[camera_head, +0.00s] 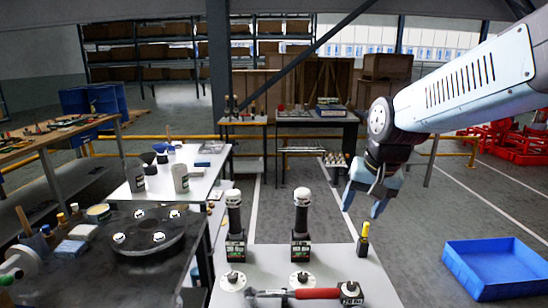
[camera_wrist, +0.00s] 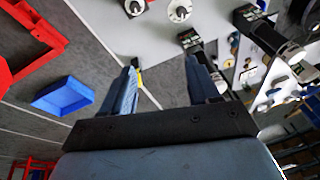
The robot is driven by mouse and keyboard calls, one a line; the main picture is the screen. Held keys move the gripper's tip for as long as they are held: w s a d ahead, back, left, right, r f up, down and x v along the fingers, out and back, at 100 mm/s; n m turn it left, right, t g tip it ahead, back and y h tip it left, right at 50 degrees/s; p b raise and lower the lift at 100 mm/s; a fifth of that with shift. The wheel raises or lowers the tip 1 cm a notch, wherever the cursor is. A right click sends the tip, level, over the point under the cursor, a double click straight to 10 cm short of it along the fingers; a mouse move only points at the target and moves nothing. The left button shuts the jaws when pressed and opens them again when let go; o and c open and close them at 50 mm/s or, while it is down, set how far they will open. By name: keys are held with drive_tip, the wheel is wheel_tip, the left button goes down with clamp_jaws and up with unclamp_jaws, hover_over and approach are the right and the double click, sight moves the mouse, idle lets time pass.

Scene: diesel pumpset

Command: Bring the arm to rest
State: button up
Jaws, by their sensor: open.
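My arm (camera_head: 470,85) reaches in from the right in the head view, raised above the right side of the white table. My gripper (camera_head: 362,202) hangs at its end, with its fingers pointing down and apart. In the wrist view my gripper (camera_wrist: 165,75) shows two blue-grey fingers spread with nothing between them. A small yellow and black item (camera_head: 363,240) stands on the table's right edge, below the gripper in the head view. I cannot tell the exact gap between them.
The white table (camera_head: 385,285) holds two dark cylinders with white tops (camera_head: 301,215) (camera_head: 234,215) and a red-handled tool (camera_head: 305,294). A blue bin (camera_head: 495,268) lies on the floor at right. A round dark part (camera_head: 148,236) sits on the left bench. Floor between table and bin is clear.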

drive_tip(key=s+d+r+n+t, duration=0.1)
drive_tip(key=s+d+r, duration=0.1)
drive_tip(key=s, duration=0.3)
drive_tip(key=s+d+r+n+t+h, duration=0.1)
drive_tip(key=s+d+r, duration=0.1)
drive_tip(key=s, duration=0.4)
drive_tip(key=shift+d+r, duration=0.15)
drive_tip(key=shift+r, duration=0.4)
